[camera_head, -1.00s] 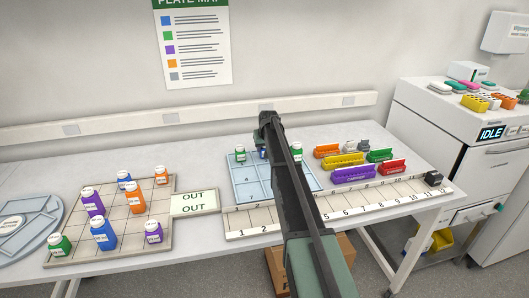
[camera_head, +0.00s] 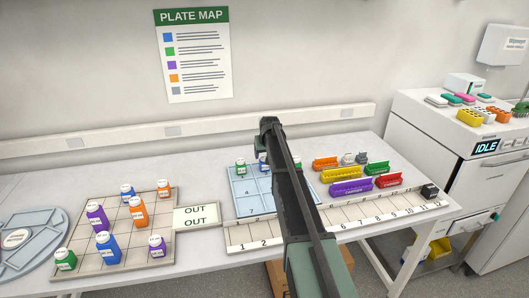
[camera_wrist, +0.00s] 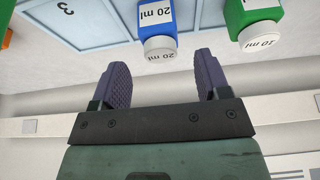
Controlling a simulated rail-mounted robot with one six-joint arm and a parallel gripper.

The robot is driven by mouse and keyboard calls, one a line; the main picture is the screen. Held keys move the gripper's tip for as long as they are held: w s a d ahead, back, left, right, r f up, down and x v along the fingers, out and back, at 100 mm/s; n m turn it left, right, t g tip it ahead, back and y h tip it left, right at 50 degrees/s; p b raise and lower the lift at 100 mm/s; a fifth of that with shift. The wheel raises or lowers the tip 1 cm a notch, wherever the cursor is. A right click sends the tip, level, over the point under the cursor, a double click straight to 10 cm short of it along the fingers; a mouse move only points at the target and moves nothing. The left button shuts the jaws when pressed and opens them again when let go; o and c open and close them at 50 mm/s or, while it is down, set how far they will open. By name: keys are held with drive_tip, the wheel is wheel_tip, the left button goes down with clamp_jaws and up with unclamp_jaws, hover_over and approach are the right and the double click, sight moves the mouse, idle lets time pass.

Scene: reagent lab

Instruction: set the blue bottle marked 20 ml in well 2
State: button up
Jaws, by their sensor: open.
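The blue bottle marked 20 ml (camera_wrist: 152,17) has a white cap and shows beyond my fingertips in the wrist view, where the picture is upside down. In the head view the blue bottle (camera_head: 263,162) is partly behind my arm. My gripper (camera_wrist: 161,62) is open and empty, its fingers apart from the bottle, with the cap near the gap between them.
A tan rack (camera_head: 83,262) at left holds several blue, purple, orange and green bottles. An OUT card (camera_head: 197,215) lies beside it. A numbered strip (camera_head: 380,215) runs along the front. Coloured carriers (camera_head: 342,174) stand right of the plate. Another green bottle (camera_head: 297,160) shows beside my arm.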

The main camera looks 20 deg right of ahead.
drive_tip(key=p+v, duration=0.5)
drive_tip(key=v, duration=0.2)
drive_tip(key=s+a+g, duration=0.1)
drive_tip(key=s+a, duration=0.7)
drive_tip(key=s, duration=0.5)
drive_tip(key=s+a+f+n+g, duration=0.1)
drive_tip(key=s+a+g, duration=0.1)
drive_tip(key=s+a, duration=0.6)
drive_tip(key=s+a+n+g, duration=0.1)
drive_tip(key=s+a, duration=0.8)
drive_tip(key=s, duration=0.9)
drive_tip(key=shift+s+f+g+y+b, duration=0.2)
drive_tip(key=shift+s+g+y+b, duration=0.1)
drive_tip(key=shift+s+y+b, duration=0.1)
